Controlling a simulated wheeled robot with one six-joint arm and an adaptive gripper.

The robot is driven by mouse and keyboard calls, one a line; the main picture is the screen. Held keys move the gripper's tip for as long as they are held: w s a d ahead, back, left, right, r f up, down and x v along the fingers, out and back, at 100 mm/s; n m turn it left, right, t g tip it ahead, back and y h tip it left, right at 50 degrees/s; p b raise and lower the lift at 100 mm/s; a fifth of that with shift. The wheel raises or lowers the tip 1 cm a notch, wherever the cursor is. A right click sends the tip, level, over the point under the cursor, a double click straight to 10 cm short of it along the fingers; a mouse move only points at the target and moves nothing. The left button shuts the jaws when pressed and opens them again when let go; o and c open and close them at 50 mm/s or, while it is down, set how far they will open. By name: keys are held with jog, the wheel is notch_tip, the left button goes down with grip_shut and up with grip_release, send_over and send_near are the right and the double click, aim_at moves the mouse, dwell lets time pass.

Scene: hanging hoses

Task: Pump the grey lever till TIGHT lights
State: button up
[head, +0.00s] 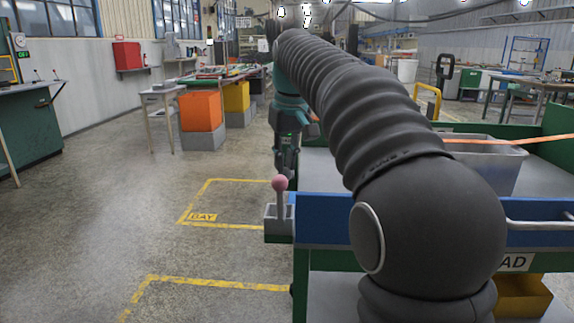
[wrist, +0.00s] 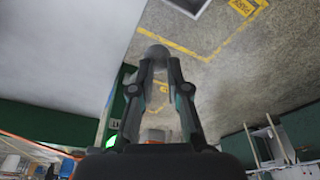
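The grey lever (head: 281,207) stands about upright in a grey housing (head: 275,224) at the left end of the blue cart edge. It has a pink ball knob (head: 280,183). My gripper (head: 287,174) hangs just above the knob in the head view, pointing down; whether it touches cannot be told. No pink knob shows there. No lamp marked TIGHT can be read in either view.
The blue-fronted cart (head: 322,217) has a grey bin (head: 488,166) with an orange strap (head: 500,141) over it. A rail (head: 540,223) runs along its front. Open floor with yellow lines (head: 215,282) lies left. My arm hides much of the cart.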

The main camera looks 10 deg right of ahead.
jog(key=shift+w+d+r, duration=0.1)
jog(key=shift+w+r, duration=0.15)
jog(key=shift+r, duration=0.35)
jog(key=shift+w+d+r, duration=0.1)
jog(key=shift+w+r, duration=0.2)
jog(key=shift+r, duration=0.3)
jog(key=shift+w+d+r, duration=0.1)
jog(key=shift+w+r, duration=0.15)
jog(key=shift+r, duration=0.35)
jog(key=shift+w+v, duration=0.25)
jog(key=shift+v, duration=0.95)
jog(key=shift+w+v, duration=0.25)
jog(key=shift+v, duration=1)
jog(key=shift+s+a, duration=0.1)
jog(key=shift+a, duration=0.05)
